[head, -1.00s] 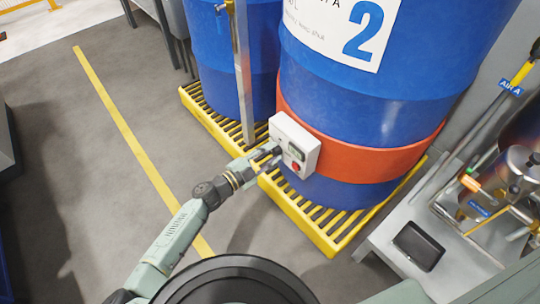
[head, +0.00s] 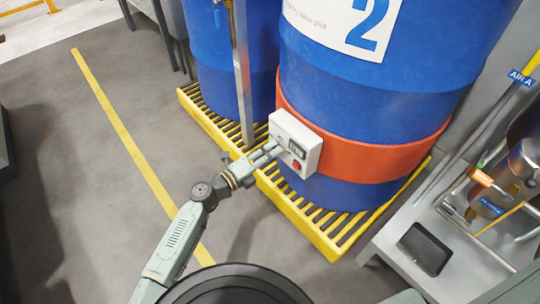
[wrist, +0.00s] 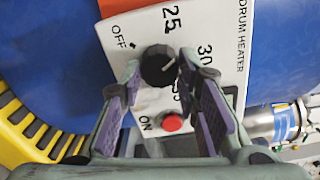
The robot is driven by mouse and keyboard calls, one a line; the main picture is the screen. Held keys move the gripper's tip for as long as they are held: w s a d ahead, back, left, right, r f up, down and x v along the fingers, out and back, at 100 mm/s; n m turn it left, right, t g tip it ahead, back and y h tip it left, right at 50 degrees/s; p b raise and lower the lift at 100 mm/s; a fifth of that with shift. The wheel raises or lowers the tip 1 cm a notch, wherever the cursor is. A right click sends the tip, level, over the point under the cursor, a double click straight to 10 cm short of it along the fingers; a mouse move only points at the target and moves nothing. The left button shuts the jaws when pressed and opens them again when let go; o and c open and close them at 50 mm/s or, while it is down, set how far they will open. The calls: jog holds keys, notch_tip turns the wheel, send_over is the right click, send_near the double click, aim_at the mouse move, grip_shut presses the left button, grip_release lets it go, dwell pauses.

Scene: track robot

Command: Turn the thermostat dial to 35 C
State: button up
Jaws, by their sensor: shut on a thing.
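The thermostat is a white box (head: 311,144) on the orange band of the blue drum marked 2. In the wrist view its panel (wrist: 122,62) reads "DRUM HEATER", with OFF, 25, 30 and ON legible. Another number below 30 is partly hidden by a finger. My gripper (wrist: 161,68) is shut on the dial, one finger on each side. My gripper also shows in the head view (head: 277,150), at the box's front.
A red button (wrist: 172,122) sits below the dial, between the fingers in the picture. A small display shows on the box in the head view. A yellow grated pallet (head: 330,238) lies under the drums. A metal post (head: 241,75) stands left of the box. A grey bench (head: 395,262) is at right.

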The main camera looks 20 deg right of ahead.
jog(key=shift+f+m+b, duration=0.15)
jog(key=shift+m+b, duration=1.75)
jog(key=shift+m, duration=2.4)
jog(key=o, duration=1.2)
notch_tip(320, 180, up, 10)
jog(key=shift+r, duration=0.1)
